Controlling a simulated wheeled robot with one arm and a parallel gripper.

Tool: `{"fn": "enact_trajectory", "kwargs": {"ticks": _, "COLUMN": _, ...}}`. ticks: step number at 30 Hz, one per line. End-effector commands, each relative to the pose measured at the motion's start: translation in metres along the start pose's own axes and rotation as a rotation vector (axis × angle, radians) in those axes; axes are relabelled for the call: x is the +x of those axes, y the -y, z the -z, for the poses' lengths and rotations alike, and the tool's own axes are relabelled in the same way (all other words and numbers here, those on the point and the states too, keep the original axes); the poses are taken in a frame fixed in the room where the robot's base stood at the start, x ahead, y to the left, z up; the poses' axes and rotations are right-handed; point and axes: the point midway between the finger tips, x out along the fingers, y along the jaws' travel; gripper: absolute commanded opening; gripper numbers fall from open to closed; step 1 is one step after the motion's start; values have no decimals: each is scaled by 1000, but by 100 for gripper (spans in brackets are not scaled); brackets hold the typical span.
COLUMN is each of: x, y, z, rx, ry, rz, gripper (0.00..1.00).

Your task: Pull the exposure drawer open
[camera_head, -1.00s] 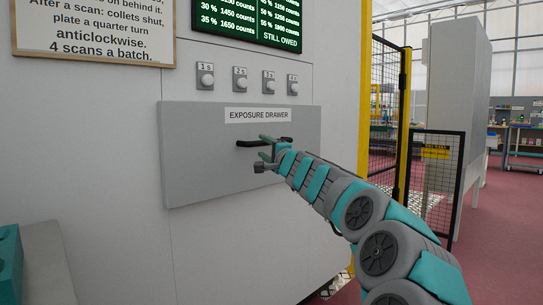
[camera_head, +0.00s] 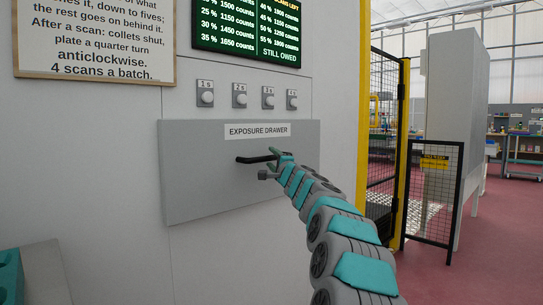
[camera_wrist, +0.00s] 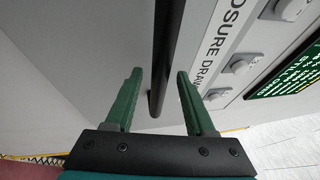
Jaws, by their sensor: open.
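The exposure drawer (camera_head: 200,180) is a grey panel on the pale cabinet, labelled "EXPOSURE DRAWER" (camera_head: 257,131). Its black bar handle (camera_head: 249,160) sits below the label. My gripper (camera_head: 274,156) is at the handle's right part, partly hiding it. In the wrist view, my gripper's green fingers (camera_wrist: 160,76) are open, one on each side of the handle (camera_wrist: 168,40). The bar runs between them with a gap on both sides. I cannot tell how far the fingertips reach past the bar. The drawer front looks close to the cabinet face.
Several knobs (camera_head: 240,99) sit above the drawer, below a green count display (camera_head: 246,30). A framed notice (camera_head: 95,40) hangs at upper left. A yellow post (camera_head: 402,150) and black mesh panel (camera_head: 434,190) stand right of the cabinet. Red floor (camera_head: 480,230) is clear at right.

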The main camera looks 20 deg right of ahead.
Motion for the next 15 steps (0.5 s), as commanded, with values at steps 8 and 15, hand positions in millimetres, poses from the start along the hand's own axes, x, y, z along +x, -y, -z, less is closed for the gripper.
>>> {"fn": "enact_trajectory", "kwargs": {"ticks": 8, "x": 8, "y": -1, "z": 0, "rx": 1, "ry": 1, "rz": -1, "gripper": 55}}
{"fn": "enact_trajectory", "kwargs": {"ticks": 15, "x": 8, "y": -1, "z": 0, "rx": 1, "ry": 2, "rz": -1, "gripper": 51}}
